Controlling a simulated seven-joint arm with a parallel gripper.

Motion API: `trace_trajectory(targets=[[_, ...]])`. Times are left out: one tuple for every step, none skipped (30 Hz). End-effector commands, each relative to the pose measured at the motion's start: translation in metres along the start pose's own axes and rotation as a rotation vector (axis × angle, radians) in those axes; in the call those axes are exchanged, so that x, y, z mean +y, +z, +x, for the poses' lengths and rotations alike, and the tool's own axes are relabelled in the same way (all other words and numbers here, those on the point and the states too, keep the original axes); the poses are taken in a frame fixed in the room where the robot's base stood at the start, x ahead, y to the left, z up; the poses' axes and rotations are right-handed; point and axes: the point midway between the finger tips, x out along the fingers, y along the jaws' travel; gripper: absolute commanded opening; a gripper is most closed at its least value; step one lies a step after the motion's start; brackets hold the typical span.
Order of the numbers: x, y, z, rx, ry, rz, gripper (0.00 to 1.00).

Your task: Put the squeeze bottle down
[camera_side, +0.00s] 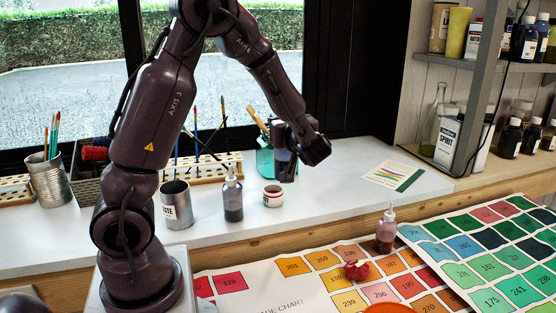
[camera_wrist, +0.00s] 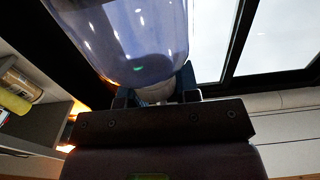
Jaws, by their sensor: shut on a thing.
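My gripper (camera_side: 292,148) is shut on a squeeze bottle (camera_side: 285,167), which shows as a small dark purple shape under the jaws, partly hidden by them. In the wrist view the bottle (camera_wrist: 135,40) is large, clear and rounded with bluish-purple contents. Its pale neck (camera_wrist: 155,95) sits between the fingers. In the side view the bottle appears over the white sill (camera_side: 330,185), near the teal jar; its gap to the sill is hard to judge. Another squeeze bottle with dark contents (camera_side: 233,200) stands on the sill.
A striped card (camera_side: 394,176) lies on the sill to the right. Clear sill lies between pot and card. Shelves (camera_side: 470,60) stand at right.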

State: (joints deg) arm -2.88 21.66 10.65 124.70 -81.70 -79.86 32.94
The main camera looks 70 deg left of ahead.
Motion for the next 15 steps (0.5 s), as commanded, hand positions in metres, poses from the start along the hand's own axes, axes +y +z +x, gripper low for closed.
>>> trace_trajectory(targets=[[0.008,0.006,0.007,0.001,-0.003,0.003,0.0],[0.014,0.009,0.011,0.001,-0.003,0.002,0.0],[0.022,0.013,0.017,0.001,-0.003,0.003,0.0],[0.028,0.017,0.022,0.001,-0.003,0.003,0.0],[0.034,0.02,0.026,0.002,-0.002,0.002,0.0],[0.042,0.025,0.033,0.001,-0.002,0.002,0.0],[0.048,0.028,0.037,0.001,-0.001,0.002,0.0],[0.054,0.031,0.042,0.002,-0.002,0.0,0.0],[0.062,0.036,0.047,0.001,-0.001,0.0,0.0],[0.067,0.041,0.051,0.0,-0.001,0.003,0.0],[0.07,0.049,0.053,-0.001,0.0,0.004,0.0],[0.075,0.057,0.057,-0.001,0.0,0.004,0.0],[0.079,0.062,0.059,-0.001,0.001,0.005,0.0],[0.082,0.067,0.062,-0.001,0.001,0.003,0.0],[0.086,0.072,0.065,0.0,0.001,0.002,0.0]])
